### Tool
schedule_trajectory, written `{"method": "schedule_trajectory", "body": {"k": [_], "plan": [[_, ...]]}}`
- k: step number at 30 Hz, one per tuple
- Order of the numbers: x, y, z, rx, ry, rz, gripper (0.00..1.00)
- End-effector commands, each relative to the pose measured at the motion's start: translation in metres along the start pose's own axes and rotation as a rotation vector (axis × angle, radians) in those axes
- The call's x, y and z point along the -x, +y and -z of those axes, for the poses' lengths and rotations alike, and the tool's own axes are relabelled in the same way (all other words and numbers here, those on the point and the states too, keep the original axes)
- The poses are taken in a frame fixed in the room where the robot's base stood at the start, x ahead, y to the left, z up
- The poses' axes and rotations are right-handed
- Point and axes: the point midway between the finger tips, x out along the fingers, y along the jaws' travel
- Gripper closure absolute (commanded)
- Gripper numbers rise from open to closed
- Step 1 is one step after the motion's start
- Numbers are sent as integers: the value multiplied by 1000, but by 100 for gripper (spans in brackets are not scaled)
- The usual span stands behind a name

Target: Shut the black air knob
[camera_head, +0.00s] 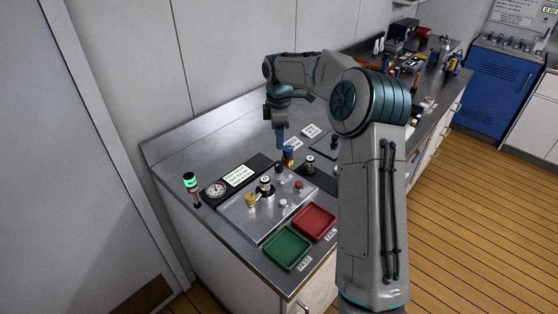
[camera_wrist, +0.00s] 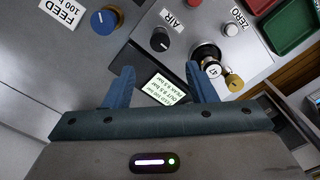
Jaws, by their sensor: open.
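The black air knob (camera_wrist: 160,39) is a short round knob on the grey metal panel, beside the AIR label (camera_wrist: 171,19) in the wrist view. In that view it lies between and beyond my two blue fingertips, with no contact visible. My gripper (camera_wrist: 158,72) is open and empty. In the head view my gripper (camera_head: 280,141) points down over the back part of the panel (camera_head: 252,221).
A blue knob (camera_wrist: 104,21) beside the FEED label stands left of the air knob. A lit display (camera_wrist: 164,90) lies nearby. Green (camera_head: 287,263) and red (camera_head: 329,232) trays sit at the counter's front.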

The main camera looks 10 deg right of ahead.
Motion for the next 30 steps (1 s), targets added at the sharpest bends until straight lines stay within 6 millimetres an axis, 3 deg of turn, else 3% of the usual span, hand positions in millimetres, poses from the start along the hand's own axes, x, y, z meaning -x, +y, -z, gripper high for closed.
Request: {"method": "schedule_trajectory", "body": {"k": [9, 15, 21, 29, 30], "plan": [[-67, -1, 0, 0, 0, 5, 49], [-97, -1, 0, -1, -1, 3, 49], [-110, 0, 0, -1, 0, 1, 49], [-111, 0, 0, -2, 0, 0, 49], [-111, 0, 0, -2, 0, 0, 60]]}}
